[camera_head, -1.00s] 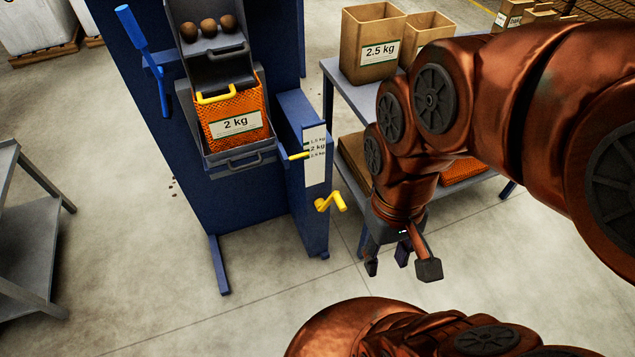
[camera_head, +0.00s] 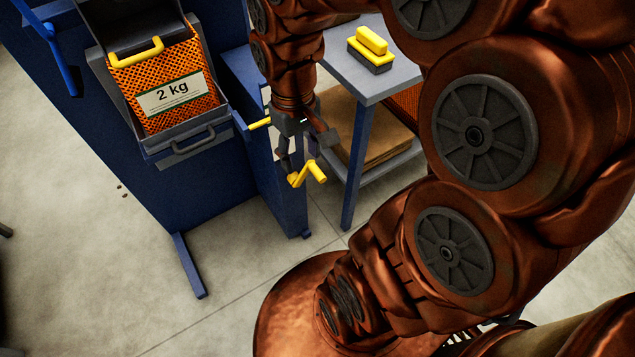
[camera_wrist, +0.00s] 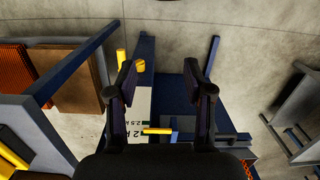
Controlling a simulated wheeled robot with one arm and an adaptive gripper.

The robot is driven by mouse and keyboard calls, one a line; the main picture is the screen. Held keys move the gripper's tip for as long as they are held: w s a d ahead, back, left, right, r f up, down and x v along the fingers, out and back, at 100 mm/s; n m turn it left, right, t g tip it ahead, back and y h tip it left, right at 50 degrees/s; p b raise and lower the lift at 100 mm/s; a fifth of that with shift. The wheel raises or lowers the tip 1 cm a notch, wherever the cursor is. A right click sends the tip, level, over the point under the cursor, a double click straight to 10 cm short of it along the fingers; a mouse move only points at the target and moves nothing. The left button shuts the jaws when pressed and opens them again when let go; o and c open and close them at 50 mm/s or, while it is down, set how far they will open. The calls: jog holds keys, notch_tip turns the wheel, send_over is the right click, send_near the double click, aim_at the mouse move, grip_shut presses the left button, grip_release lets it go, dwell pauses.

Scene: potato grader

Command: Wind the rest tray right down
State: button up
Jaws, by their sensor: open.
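The yellow crank (camera_head: 313,172) sticks out from the blue column at the side of the grader. My gripper (camera_head: 297,168) is open and points down at the crank, overlapping it in the head view. In the wrist view my gripper (camera_wrist: 161,75) has the crank (camera_wrist: 139,66) by its left fingertip; contact cannot be told. The grey rest tray (camera_head: 186,150) is under an orange net bag (camera_head: 195,78) labelled 2 kg. A yellow pointer (camera_wrist: 157,131) lies across the white scale (camera_wrist: 143,102), about level with its 2 kg mark in the wrist view.
A grey table (camera_head: 385,75) stands right of the grader, with a yellow-and-black brush-like block (camera_head: 369,60) on top and flat brown sacks (camera_head: 375,135) below. A blue foot (camera_head: 188,265) of the grader reaches over the floor. Open floor lies in front.

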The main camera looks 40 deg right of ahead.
jog(key=m+t+b, duration=0.1)
jog(key=b, duration=1.2)
send_over(319, 172)
jog(key=f, duration=1.9)
jog(key=shift+a+f, duration=0.2)
jog(key=shift+a, duration=0.05)
jog(key=shift+w+d+f, duration=0.1)
jog(key=shift+d+f, duration=0.25)
notch_tip(319, 172, down, 8)
jog(key=shift+a+r+b, duration=0.1)
jog(key=shift+r+b, duration=0.15)
jog(key=shift+b, duration=0.4)
grip_shut()
